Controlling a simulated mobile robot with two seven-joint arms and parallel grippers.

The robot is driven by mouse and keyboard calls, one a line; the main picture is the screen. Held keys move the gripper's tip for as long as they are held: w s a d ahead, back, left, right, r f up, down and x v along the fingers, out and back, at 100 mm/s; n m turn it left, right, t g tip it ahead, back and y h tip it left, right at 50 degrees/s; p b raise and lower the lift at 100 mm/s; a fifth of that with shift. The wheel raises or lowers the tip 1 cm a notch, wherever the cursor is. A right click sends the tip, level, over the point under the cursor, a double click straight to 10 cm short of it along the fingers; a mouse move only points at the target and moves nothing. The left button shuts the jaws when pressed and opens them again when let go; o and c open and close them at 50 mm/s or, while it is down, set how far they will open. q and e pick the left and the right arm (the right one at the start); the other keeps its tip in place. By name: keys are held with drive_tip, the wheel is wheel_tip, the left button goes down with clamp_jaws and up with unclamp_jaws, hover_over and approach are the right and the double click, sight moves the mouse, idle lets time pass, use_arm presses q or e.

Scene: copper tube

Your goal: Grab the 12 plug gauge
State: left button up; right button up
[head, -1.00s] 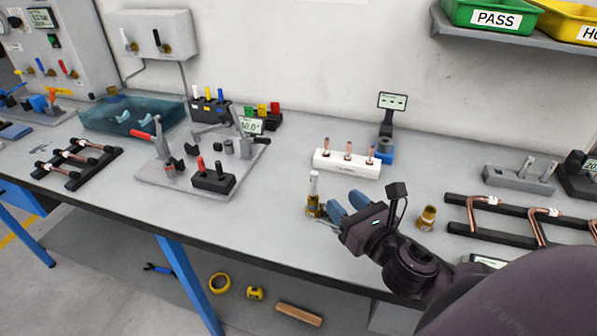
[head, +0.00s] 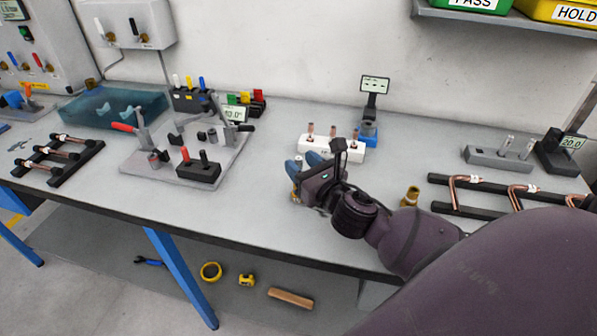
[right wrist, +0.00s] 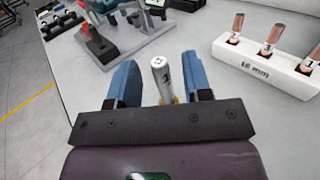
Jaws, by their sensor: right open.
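The plug gauge, a silver pin with a brass-coloured base, stands upright on the bench; in the right wrist view the gauge (right wrist: 161,78) is between my two blue fingers. Its size marking cannot be read. In the head view my right gripper (head: 303,164) hides most of it. My right gripper (right wrist: 160,68) is open, with its fingers on either side of the gauge and visible gaps. A short brass piece (head: 411,196) stands to the right of my right gripper. My left gripper is not in view.
A white block (head: 348,152) with several copper tubes stands behind my right gripper. A black rack (head: 470,210) with bent tubes is at the right. A fixture plate (head: 150,165) with clamps is at the left. The bench is clear between plate and gripper.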

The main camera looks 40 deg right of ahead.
drive_tip(key=shift+w, duration=0.8)
clamp_jaws()
